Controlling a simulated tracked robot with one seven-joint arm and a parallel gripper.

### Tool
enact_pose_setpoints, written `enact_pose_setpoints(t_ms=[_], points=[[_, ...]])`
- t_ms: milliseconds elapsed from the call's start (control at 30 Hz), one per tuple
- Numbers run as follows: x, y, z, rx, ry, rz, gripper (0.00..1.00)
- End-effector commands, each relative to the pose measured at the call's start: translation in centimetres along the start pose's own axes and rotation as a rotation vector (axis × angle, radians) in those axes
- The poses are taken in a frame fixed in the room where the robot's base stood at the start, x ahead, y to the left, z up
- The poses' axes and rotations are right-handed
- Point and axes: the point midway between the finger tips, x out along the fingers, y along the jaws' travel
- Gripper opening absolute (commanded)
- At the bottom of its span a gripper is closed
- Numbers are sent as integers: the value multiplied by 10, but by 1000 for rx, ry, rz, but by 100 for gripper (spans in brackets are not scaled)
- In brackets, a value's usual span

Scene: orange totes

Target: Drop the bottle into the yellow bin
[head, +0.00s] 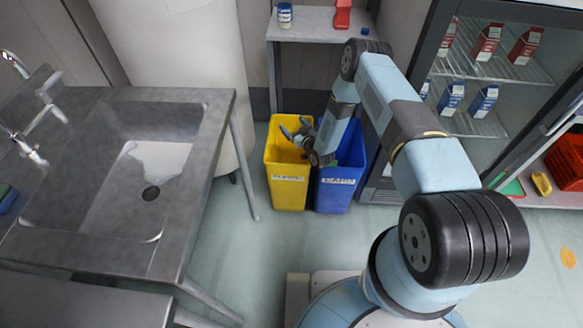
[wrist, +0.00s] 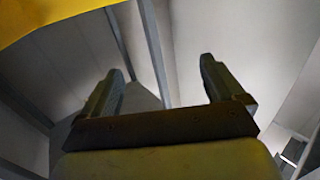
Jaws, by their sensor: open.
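The yellow bin (head: 288,185) stands on the floor in the middle of the head view, against the left side of a blue bin. My gripper (head: 294,127) is over the yellow bin's opening, with its fingers spread. In the wrist view my gripper (wrist: 160,68) is open, with nothing between the fingers. A yellow surface (wrist: 50,15), likely part of the yellow bin, fills that view's top left corner. I cannot make out a bottle in either view; most of the bin's inside is hidden.
The blue bin (head: 334,195) is partly behind my arm. A steel sink (head: 140,175) stands at the left. A shelf (head: 313,24) with a jar (head: 285,14) and a red item (head: 343,14) is behind the bins. An open fridge with cartons (head: 487,44) is at the right.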

Motion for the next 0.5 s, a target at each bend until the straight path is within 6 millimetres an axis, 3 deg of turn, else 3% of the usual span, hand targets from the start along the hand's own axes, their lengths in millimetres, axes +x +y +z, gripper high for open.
enact_pose_setpoints(t_ms=[100,500], points=[[0,0,-19,0,1,0,95],[-51,-15,-80,0,0,0,95]])
